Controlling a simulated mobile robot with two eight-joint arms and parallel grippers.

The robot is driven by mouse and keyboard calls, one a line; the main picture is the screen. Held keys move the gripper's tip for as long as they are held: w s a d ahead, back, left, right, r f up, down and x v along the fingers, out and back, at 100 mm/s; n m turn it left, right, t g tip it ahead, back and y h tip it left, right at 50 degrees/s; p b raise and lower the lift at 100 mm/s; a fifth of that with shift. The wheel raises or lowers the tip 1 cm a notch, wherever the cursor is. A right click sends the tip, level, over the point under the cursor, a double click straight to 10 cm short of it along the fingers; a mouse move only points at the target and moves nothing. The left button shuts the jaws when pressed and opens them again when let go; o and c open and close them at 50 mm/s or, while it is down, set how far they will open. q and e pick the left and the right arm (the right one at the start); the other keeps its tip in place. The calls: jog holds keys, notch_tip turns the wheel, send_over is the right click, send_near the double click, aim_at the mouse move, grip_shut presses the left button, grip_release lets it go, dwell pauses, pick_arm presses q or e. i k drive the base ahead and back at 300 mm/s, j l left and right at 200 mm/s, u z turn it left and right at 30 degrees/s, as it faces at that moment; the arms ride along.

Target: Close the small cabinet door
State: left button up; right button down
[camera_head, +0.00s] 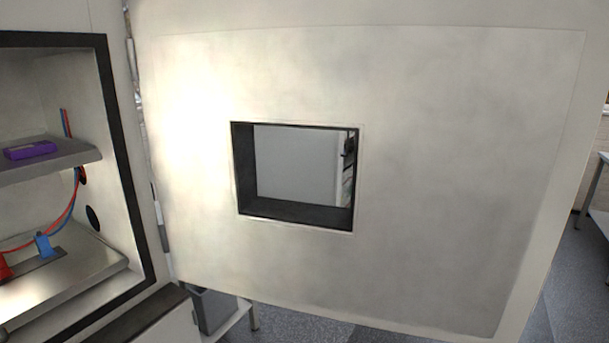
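The small cabinet door (450,180) stands wide open and fills the middle and right of the head view. It is a pale panel with a dark-framed rectangular window (300,165) near its middle. The open cabinet (125,150) is at the left, with a black seal around its opening. The door's hinge side is next to the cabinet's right edge. Neither of my grippers shows in this view.
Inside the cabinet, a purple block (31,150) lies on the upper shelf (75,160). Red and blue wires run to a blue clip (44,246) and a red clip (4,268) below. A table (597,205) stands at the far right. Grey floor (575,275) shows beyond the door.

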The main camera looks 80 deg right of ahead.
aim_at(475, 124)
jog(key=k+l, duration=0.4)
jog(key=k, duration=0.15)
jog(key=k+l+u, duration=0.1)
jog(key=k+l, duration=0.3)
jog(key=k, duration=0.15)
jog(key=k+l, duration=0.35)
jog(key=k, duration=0.2)
jog(key=k+l+u, duration=0.2)
jog(key=k+l, duration=0.65)
jog(key=l, duration=0.25)
jog(key=k+l, duration=0.1)
jog(key=l, duration=0.25)
jog(key=k+l+u, duration=0.1)
jog(key=l, duration=1.95)
jog(key=k+l+u, duration=0.15)
jog(key=u, duration=0.2)
